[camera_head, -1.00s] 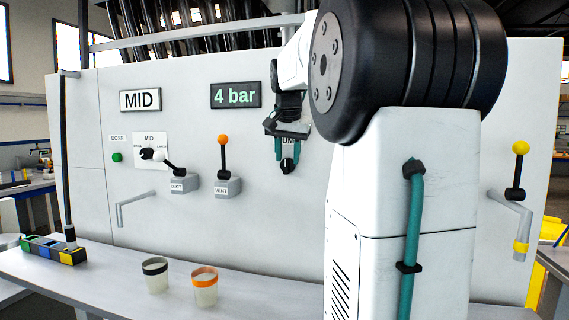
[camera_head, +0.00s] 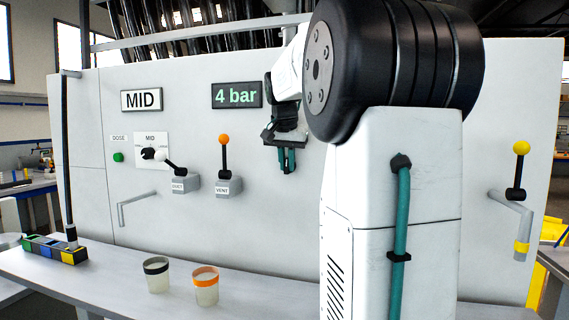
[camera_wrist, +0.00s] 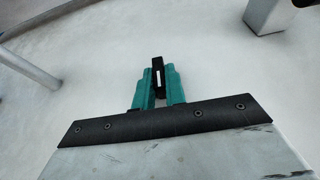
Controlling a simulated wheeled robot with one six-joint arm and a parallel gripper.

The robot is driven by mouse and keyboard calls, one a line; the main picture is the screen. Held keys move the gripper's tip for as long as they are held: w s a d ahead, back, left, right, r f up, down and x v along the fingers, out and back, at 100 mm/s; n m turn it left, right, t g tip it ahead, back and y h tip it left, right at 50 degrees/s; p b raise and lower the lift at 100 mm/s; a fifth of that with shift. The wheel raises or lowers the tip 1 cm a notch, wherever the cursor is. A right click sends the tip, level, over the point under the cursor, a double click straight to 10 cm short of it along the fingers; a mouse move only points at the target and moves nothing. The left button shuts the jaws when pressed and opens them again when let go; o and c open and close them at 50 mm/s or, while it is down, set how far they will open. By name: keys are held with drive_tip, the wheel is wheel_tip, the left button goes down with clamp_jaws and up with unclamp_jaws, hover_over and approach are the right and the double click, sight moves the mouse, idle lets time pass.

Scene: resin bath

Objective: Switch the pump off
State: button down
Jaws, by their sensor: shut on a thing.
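The black pump knob (camera_wrist: 158,76), with a white mark on it, sits between the teal fingers of my gripper (camera_wrist: 158,84) in the wrist view. The fingers press on it from both sides. The white mark runs along the fingers' direction in that view. In the head view my gripper (camera_head: 287,162) is at the grey panel (camera_head: 300,220), right of the VENT lever, and covers nearly all of the knob and its label.
Left of my gripper are the orange-topped VENT lever (camera_head: 224,150), the white-topped DUCT lever (camera_head: 173,166) and a green DOSE button (camera_head: 118,157). Displays read MID (camera_head: 141,100) and 4 bar (camera_head: 236,95). Two cups (camera_head: 156,275) (camera_head: 206,287) stand on the bench below.

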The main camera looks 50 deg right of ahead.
drive_tip(key=shift+s+f+g, duration=0.1)
drive_tip(key=shift+s+g, duration=0.05)
drive_tip(key=shift+g, duration=0.35)
drive_tip(key=c, duration=1.5)
unclamp_jaws()
drive_tip(key=shift+s+d, duration=0.1)
drive_tip(key=shift+d, duration=0.1)
drive_tip(key=shift+o, duration=0.2)
drive_tip(key=shift+a, duration=0.1)
drive_tip(key=shift+r, duration=0.3)
drive_tip(key=w+v, duration=0.1)
drive_tip(key=v, duration=0.6)
drive_tip(key=shift+s+a, duration=0.2)
drive_tip(key=shift+s, duration=0.3)
drive_tip(key=shift+r, duration=0.1)
